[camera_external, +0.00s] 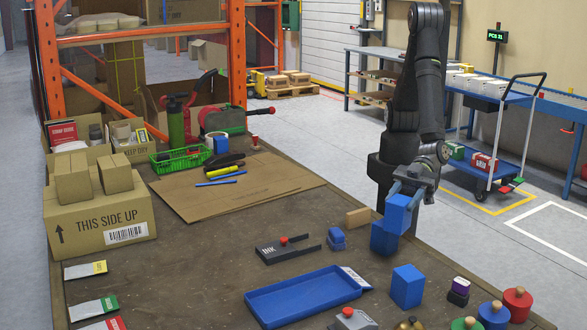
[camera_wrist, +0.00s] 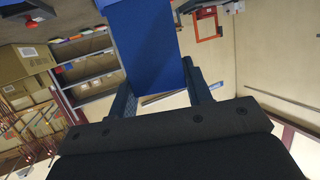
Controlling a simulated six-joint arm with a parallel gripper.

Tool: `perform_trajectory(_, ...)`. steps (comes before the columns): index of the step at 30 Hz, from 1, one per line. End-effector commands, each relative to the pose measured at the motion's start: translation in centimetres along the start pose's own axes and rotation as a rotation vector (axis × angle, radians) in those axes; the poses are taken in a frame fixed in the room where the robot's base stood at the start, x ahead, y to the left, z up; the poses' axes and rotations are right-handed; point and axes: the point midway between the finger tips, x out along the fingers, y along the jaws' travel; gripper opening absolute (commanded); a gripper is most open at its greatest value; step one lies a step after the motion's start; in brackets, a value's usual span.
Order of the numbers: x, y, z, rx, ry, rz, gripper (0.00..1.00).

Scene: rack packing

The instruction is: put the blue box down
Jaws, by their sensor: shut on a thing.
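My gripper (camera_external: 408,186) is over the right edge of the worktable, shut on a blue box (camera_external: 397,216). In the wrist view, my gripper (camera_wrist: 162,88) has its two fingers on either side of the blue box (camera_wrist: 150,45). Another blue block shape (camera_external: 384,239) shows directly below and left of the held box. I cannot tell whether they touch or are one piece. A separate blue box (camera_external: 407,286) stands on the table nearer the camera, apart from my gripper.
A blue tray (camera_external: 300,297) lies on the table front. A black ink pad (camera_external: 287,249), a small blue stamp (camera_external: 336,238) and a wooden block (camera_external: 358,217) are left of my gripper. Round colored stamps (camera_external: 494,312) stand at front right. Bare tabletop (camera_external: 190,255) lies left.

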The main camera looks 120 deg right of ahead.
Motion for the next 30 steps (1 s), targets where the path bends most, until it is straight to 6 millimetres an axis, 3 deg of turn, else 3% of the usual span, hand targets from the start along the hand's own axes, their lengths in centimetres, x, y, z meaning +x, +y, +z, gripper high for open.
perform_trajectory(9, 1.1, -7.3, 4.3, -0.002, -0.001, -0.003, 0.19)
perform_trajectory(14, 1.5, -9.7, 5.7, -0.001, -0.001, -0.001, 0.19)
perform_trajectory(20, 1.7, -10.4, 6.4, -0.001, -0.001, 0.001, 0.19)
perform_trajectory(30, 2.8, -10.4, 10.0, -0.001, -0.001, 0.001, 0.19)
